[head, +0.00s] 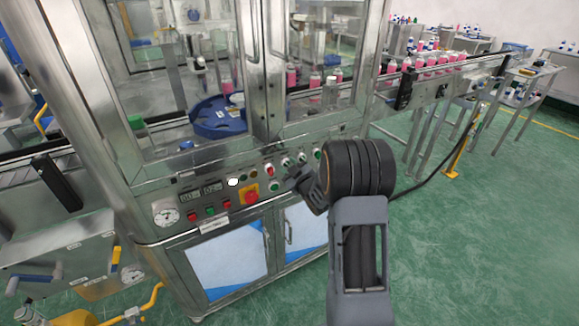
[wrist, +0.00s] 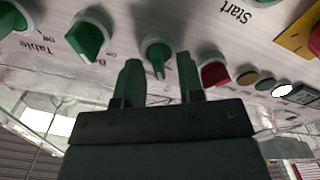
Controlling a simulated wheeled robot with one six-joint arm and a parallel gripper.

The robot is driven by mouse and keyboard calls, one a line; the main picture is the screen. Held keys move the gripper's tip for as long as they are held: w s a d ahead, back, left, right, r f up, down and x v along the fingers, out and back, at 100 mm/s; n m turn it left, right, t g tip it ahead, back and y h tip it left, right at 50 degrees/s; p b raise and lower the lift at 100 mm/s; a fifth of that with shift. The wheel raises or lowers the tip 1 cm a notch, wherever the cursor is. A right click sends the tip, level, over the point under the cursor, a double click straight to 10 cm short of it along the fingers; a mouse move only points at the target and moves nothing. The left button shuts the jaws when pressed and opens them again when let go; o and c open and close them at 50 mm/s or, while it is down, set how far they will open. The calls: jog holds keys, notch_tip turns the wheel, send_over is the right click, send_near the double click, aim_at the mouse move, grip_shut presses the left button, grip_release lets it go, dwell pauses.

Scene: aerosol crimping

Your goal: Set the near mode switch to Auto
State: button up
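In the wrist view a green rotary switch (wrist: 155,52) on the metal panel lies between the two dark green fingertips of my gripper (wrist: 159,68). The gripper is open, with a gap visible on both sides of the knob. The knob's ridge points roughly down the picture, towards the palm. I cannot read an Auto label or tell whether this is the near mode switch.
In the head view a red emergency stop (head: 251,196) on yellow is left of my gripper. Green floor lies right.

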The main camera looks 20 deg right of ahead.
jog(key=shift+w, duration=0.2)
jog(key=shift+c, duration=0.3)
grip_shut()
jog(key=shift+f+m+b, duration=0.1)
jog(key=shift+m+b, duration=0.5)
jog(key=shift+m, duration=0.5)
jog(key=m, duration=0.6)
jog(key=m+b, duration=0.1)
jog(key=m, duration=0.2)
jog(key=shift+d+m, duration=0.3)
jog(key=shift+d, duration=0.05)
